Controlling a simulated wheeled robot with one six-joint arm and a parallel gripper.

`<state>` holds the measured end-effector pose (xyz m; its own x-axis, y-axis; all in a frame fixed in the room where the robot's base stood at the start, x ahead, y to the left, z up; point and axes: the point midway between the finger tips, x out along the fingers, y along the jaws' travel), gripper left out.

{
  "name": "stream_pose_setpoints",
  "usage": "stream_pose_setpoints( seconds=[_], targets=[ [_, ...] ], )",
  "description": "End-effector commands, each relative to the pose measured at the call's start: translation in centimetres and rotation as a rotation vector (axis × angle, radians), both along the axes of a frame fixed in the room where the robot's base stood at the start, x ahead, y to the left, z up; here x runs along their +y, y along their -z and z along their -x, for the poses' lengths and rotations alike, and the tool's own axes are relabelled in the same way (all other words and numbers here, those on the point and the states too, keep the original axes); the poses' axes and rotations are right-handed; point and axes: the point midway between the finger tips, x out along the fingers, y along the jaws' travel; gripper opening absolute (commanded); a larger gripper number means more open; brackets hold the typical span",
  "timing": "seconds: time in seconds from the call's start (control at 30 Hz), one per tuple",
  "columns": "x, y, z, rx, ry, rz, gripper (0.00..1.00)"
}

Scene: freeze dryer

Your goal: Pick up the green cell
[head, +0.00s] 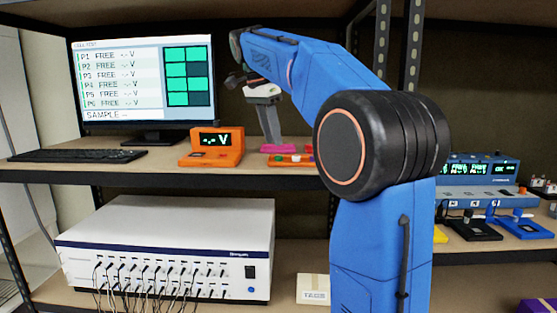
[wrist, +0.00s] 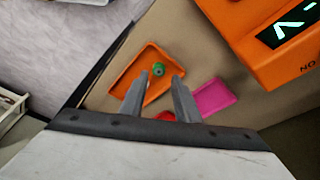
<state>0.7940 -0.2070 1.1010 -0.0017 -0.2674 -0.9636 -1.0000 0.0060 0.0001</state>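The green cell (wrist: 159,69) is small and round, seen from above in the wrist view. It is in a shallow orange tray (wrist: 146,61) on the shelf. My gripper (wrist: 160,80) is open, with one finger at each side of the picture area just below the cell. Nothing is held between the fingers. The fingertips overlap the tray in the wrist view; I cannot tell their height above it.
A pink tray (wrist: 213,96) lies right of the orange tray. A red object (wrist: 165,116) shows partly between the fingers. An orange voltage meter (head: 212,147) stands close by. A monitor (head: 143,85) and keyboard (head: 78,155) are further left on the shelf.

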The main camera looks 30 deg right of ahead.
Motion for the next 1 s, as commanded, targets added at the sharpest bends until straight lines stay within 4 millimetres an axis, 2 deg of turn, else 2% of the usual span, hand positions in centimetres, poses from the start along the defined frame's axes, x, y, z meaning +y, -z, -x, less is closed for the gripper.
stream_pose_setpoints(
  seconds=[0.4,0.7,0.73,0.83,0.87,1.0],
  targets=[
    [-1.5,4.5,0.2,0.001,0.000,0.000,0.29],
    [-1.6,4.9,0.2,-0.001,-0.001,0.000,0.29],
    [-1.6,4.9,0.2,0.000,-0.001,0.000,0.27],
    [-1.6,4.9,0.2,0.000,-0.001,0.000,0.03],
    [-1.6,4.9,0.2,0.000,-0.001,0.000,0.00],
    [-1.6,4.9,0.2,0.000,-0.001,0.000,0.00]
  ],
)
